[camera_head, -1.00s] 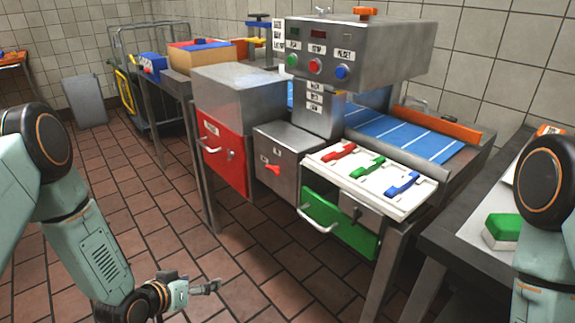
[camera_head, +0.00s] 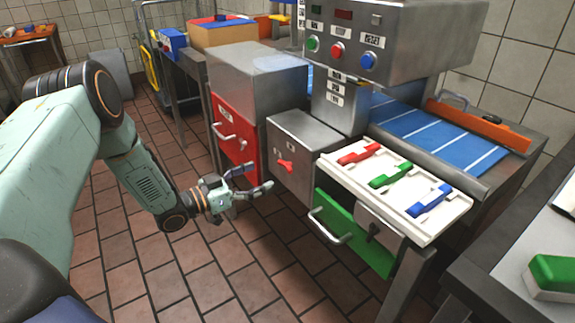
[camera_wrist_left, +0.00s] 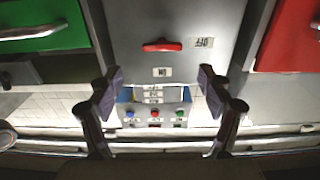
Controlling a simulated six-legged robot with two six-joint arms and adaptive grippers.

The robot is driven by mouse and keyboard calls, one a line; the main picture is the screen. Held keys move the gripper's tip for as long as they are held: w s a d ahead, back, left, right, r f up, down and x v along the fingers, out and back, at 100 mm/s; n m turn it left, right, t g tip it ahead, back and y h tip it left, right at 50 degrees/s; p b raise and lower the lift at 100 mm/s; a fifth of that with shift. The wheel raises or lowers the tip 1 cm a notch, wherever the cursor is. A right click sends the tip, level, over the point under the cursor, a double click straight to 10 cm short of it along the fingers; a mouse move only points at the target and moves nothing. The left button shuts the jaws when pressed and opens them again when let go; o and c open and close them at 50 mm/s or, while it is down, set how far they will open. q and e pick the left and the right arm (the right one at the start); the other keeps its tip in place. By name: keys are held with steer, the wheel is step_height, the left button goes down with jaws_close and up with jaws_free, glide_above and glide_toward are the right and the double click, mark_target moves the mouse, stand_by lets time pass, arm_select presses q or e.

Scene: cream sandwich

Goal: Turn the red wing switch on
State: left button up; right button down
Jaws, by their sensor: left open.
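The red wing switch (camera_head: 285,166) is on the front of a grey metal box (camera_head: 302,150), between the red door and the green drawer. In the left wrist view the switch (camera_wrist_left: 162,46) shows as a red bar in line with one label (camera_wrist_left: 204,43); another label (camera_wrist_left: 162,72) sits to its side, across the bar. My left gripper (camera_head: 260,178) is open and empty, just left of the switch in the head view and apart from it. In the wrist view its spread fingers (camera_wrist_left: 160,84) frame the panel below the switch. My right gripper is out of view.
The red door (camera_head: 235,140) with a handle is left of the box. The green drawer (camera_head: 352,232) with a protruding handle is right of it. A white tray (camera_head: 440,228) with red, green and blue handles juts out above. The tiled floor in front is free.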

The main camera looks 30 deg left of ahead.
mark_target(282, 167)
arm_select(q)
steer(key=b+x, duration=0.2)
steer(key=x, duration=0.3)
steer(key=shift+w+f, duration=0.2)
steer(key=shift+w, duration=0.1)
steer(key=shift+w+d+r, duration=0.1)
steer(key=shift+w+d, duration=0.15)
steer(key=shift+w, duration=0.05)
steer(key=shift+w+r, duration=0.15)
steer(key=shift+w+d, duration=0.15)
steer(key=shift+w, duration=0.1)
steer(key=shift+s, duration=0.15)
steer(key=c, duration=1.2)
steer(key=shift+o, duration=0.2)
